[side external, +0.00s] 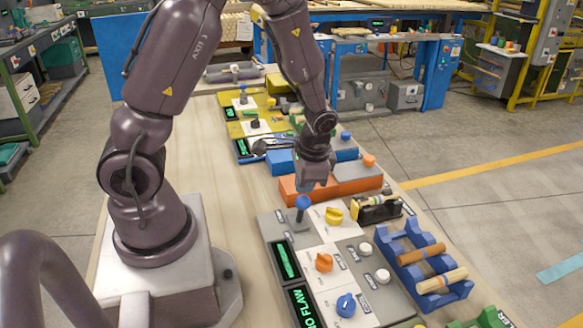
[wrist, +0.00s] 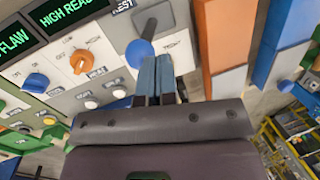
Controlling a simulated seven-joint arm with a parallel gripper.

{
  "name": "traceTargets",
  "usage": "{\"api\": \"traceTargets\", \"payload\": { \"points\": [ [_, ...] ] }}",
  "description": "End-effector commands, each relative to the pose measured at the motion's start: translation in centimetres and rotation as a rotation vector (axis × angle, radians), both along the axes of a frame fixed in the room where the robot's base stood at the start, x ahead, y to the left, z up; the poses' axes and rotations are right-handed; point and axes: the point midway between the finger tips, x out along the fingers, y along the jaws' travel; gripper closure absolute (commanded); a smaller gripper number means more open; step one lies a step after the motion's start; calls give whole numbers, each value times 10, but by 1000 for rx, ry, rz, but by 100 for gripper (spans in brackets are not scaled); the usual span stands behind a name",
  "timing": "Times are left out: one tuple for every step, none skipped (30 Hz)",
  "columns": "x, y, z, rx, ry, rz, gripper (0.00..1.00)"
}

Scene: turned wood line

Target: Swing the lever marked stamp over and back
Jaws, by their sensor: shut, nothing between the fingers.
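A lever with a blue ball knob (side external: 302,203) stands on the grey and white control panel in the side view. The same blue knob (wrist: 139,53) shows in the wrist view, on a dark shaft in a grey mount. I cannot read the word stamp on any label. My gripper (side external: 305,187) is just above and behind this knob. In the wrist view its blue fingers (wrist: 157,72) are together and empty, close beside the knob's right side; I cannot tell whether they touch it.
The panel carries a yellow dial (side external: 334,215), an orange dial (side external: 324,262), a blue dial (side external: 346,305) and white buttons (side external: 366,249). A blue rack (side external: 408,262) with wooden rollers stands to the right. Bare bench (side external: 245,225) lies left of the panel.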

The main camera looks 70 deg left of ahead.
Motion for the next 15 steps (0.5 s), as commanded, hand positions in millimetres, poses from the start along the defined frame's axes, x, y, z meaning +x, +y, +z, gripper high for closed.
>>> {"api": "traceTargets", "payload": {
  "points": [
    [0, 0, 0, 0, 0, 1, 100],
    [0, 0, 0, 0, 0, 1, 100],
    [0, 1, 0, 0, 0, 1, 100],
    [0, 1, 0, 0, 0, 1, 100],
    [0, 1, 1, 0, -1, 1, 100],
    [0, 1, 1, 0, -1, 1, 100],
    [0, 1, 2, 0, -1, 1, 100],
    [0, 1, 3, 0, -1, 1, 100],
    [1, 1, 4, 0, -2, 2, 100],
    [1, 1, 5, 0, -3, 1, 100],
    [1, 1, 7, 0, -3, 1, 100],
    [1, 1, 9, 0, -3, 1, 100],
    [1, 1, 10, 0, -3, 1, 100],
    [1, 1, 12, 0, -2, 2, 100],
    [1, 1, 14, 0, -2, 2, 100]
  ]
}}
